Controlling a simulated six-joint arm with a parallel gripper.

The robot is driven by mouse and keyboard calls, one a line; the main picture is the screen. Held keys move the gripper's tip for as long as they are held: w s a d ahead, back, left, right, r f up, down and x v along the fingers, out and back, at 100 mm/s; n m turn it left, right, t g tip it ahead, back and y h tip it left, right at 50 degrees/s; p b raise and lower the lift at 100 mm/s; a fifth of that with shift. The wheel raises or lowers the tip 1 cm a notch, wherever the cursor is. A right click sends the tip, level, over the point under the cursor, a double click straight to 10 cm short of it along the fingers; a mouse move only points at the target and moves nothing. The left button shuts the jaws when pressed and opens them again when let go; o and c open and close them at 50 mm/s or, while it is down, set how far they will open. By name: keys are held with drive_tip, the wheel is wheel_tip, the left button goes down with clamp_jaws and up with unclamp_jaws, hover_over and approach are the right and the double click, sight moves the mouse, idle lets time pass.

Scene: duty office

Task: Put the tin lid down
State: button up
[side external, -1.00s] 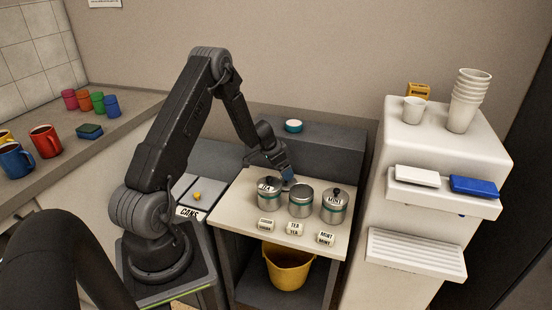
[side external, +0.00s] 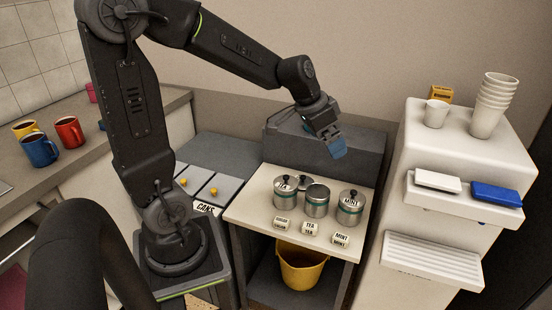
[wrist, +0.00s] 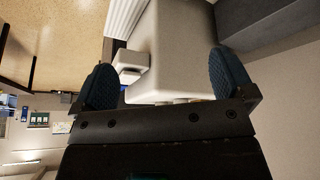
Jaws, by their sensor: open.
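A metal tin lid (side external: 306,182) lies on the pale tabletop (side external: 259,213), just behind the left and middle tins. The middle tin (side external: 316,203) shows no knob on top. The left tin (side external: 284,193) and the right tin (side external: 350,207), marked MINT, have dark-knobbed lids on. My gripper (side external: 333,152) is up above and behind the tins, clear of the lid. In the wrist view my gripper (wrist: 164,82) has its blue fingers wide apart with nothing between them; the lid is not in that view.
Several small label blocks (side external: 310,229) stand in front of the tins. A grey raised ledge (side external: 352,148) is behind the table. A white cabinet (side external: 458,145) with cups stands at the right. A yellow bucket (side external: 302,268) is below.

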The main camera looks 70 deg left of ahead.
drive_tip(key=s+d+r, duration=0.2)
drive_tip(key=s+d, duration=0.2)
drive_tip(key=s, duration=0.4)
drive_tip(key=s+d+r+n+y, duration=0.1)
drive_tip(key=s+d+r, duration=0.1)
drive_tip(key=s+d, duration=0.3)
drive_tip(key=s, duration=0.3)
drive_tip(key=shift+s+d+r+t, duration=0.15)
drive_tip(key=shift+d+t, duration=0.05)
drive_tip(key=shift+t, duration=0.1)
